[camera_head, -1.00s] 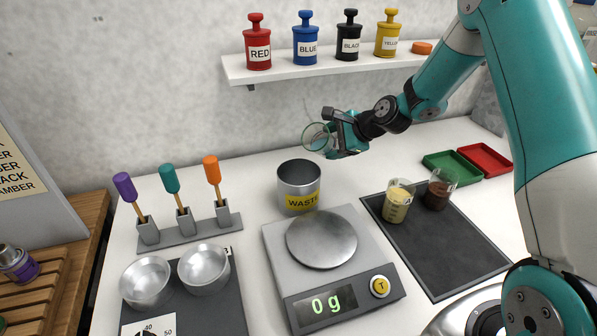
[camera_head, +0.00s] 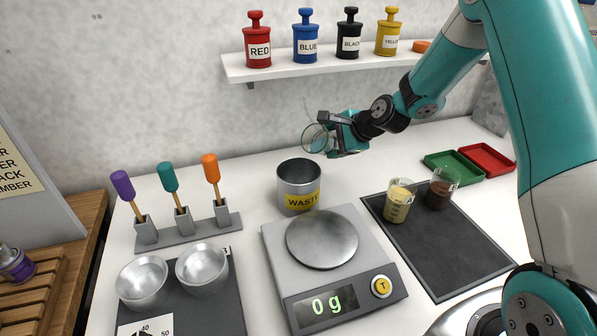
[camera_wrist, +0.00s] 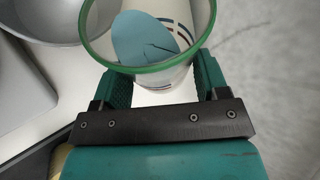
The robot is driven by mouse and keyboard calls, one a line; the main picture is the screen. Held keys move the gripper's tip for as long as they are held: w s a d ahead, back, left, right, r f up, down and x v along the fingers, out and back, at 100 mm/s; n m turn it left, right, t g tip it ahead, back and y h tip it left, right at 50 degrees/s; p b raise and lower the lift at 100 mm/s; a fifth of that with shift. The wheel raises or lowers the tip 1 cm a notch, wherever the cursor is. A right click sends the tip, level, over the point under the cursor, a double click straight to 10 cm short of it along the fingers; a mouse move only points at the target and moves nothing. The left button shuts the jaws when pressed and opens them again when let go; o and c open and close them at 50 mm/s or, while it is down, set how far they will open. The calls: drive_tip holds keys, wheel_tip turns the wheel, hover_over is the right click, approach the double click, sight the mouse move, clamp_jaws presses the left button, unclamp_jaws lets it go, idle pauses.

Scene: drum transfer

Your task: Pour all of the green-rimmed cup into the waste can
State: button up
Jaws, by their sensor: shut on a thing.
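The green-rimmed cup (camera_head: 315,139) is clear and held in the air above the waste can, tilted with its mouth toward the left. My gripper (camera_head: 333,140) is shut on the cup from its right side. In the wrist view the cup (camera_wrist: 148,65) sits between the two green fingers of my gripper (camera_wrist: 160,88). A blue-grey patch shows inside the cup; I cannot tell whether it is contents or something seen through the wall. The waste can (camera_head: 298,190) is a grey metal can with a yellow label, upright and open behind the scale. No falling stream is visible.
The scale (camera_head: 345,277) in front of the can reads 0 g. Two filled cups (camera_head: 398,205) (camera_head: 440,192) stand on the dark mat to the right. A stirrer rack (camera_head: 190,232) and two metal bowls (camera_head: 142,282) are at left. The bottle shelf (camera_head: 330,68) is behind.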

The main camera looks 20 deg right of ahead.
sight(329, 137)
drive_tip(key=shift+a, duration=0.1)
drive_tip(key=shift+r+n+t+h+b, duration=0.5)
drive_tip(key=shift+r+h, duration=0.05)
drive_tip(key=shift+h, duration=0.15)
idle(0.6)
drive_tip(key=shift+s+a+f+n+t+h+b, duration=0.2)
drive_tip(key=shift+f+n+t+h+b, duration=0.15)
drive_tip(key=shift+h+b, duration=0.4)
idle(0.6)
drive_tip(key=shift+s+a+r+n+t+h+b, duration=0.25)
drive_tip(key=shift+a+r, duration=0.1)
drive_tip(key=shift+a, duration=0.15)
drive_tip(key=shift+s+a+r+n+t+h+b, duration=0.1)
drive_tip(key=shift+s+a+r+n+h+b, duration=0.15)
drive_tip(key=shift+a, duration=0.2)
idle(0.5)
drive_tip(key=shift+a+r+b, duration=0.15)
drive_tip(key=shift+r+b, duration=0.15)
drive_tip(key=shift+b, duration=0.05)
idle(0.4)
